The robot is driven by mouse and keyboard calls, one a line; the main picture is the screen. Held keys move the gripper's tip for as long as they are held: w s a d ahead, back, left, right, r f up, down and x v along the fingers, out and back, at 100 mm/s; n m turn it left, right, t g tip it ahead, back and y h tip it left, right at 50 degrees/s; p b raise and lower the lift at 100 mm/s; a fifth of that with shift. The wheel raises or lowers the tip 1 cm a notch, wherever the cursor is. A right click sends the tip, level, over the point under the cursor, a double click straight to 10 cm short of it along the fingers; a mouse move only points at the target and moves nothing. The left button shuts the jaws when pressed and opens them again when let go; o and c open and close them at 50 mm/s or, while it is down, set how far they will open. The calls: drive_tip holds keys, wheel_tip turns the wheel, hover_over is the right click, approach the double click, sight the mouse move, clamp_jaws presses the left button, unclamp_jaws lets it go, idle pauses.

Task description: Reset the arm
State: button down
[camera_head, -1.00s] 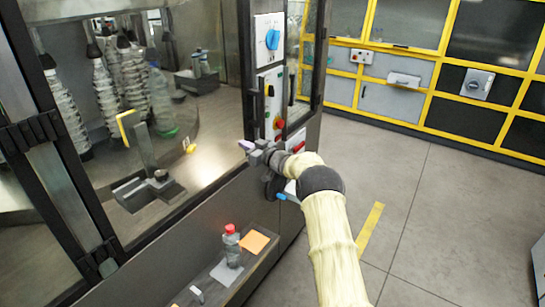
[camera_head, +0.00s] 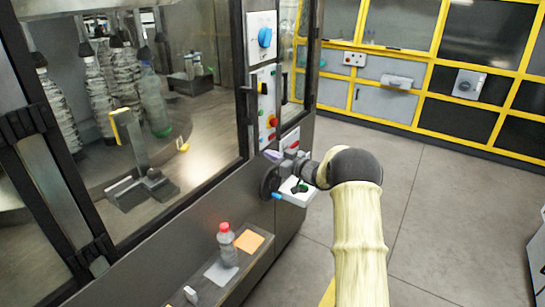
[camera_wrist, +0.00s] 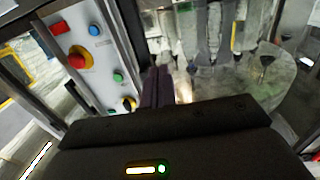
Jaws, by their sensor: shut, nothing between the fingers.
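My gripper (camera_head: 273,156) is in front of the labelling machine's right corner post, beside its control panels, at the end of my pale-sleeved arm. In the wrist view its two dark fingers (camera_wrist: 156,88) are together with nothing between them. The wrist view also shows a control panel (camera_wrist: 100,58) to the left of the fingers, with a red emergency stop on a yellow ring, and blue and green buttons. My arm hides part of the lower panel in the head view. I cannot tell whether the fingers touch anything.
The machine's glass front (camera_head: 200,100) shows several bottles inside. A red-capped bottle (camera_head: 228,247) and an orange card (camera_head: 249,241) are on a low ledge. A small white box with buttons (camera_head: 296,191) projects below my wrist. Yellow-framed cabinets (camera_head: 400,85) stand behind open grey floor.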

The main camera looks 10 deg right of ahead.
drive_tip(key=s+a+f+m+g+h+p, duration=0.1)
drive_tip(key=s+g+h, duration=0.4)
drive_tip(key=s, duration=1.6)
drive_tip(key=s+a+f+m+g+h, duration=0.2)
drive_tip(key=s+m+g+h, duration=0.4)
drive_tip(key=s, duration=1.6)
drive_tip(key=shift+a+f+m+g+p, duration=0.25)
drive_tip(key=shift+f+m+g+p, duration=0.1)
drive_tip(key=shift+f, duration=0.15)
drive_tip(key=shift+s+a, duration=0.1)
drive_tip(key=shift+s, duration=0.05)
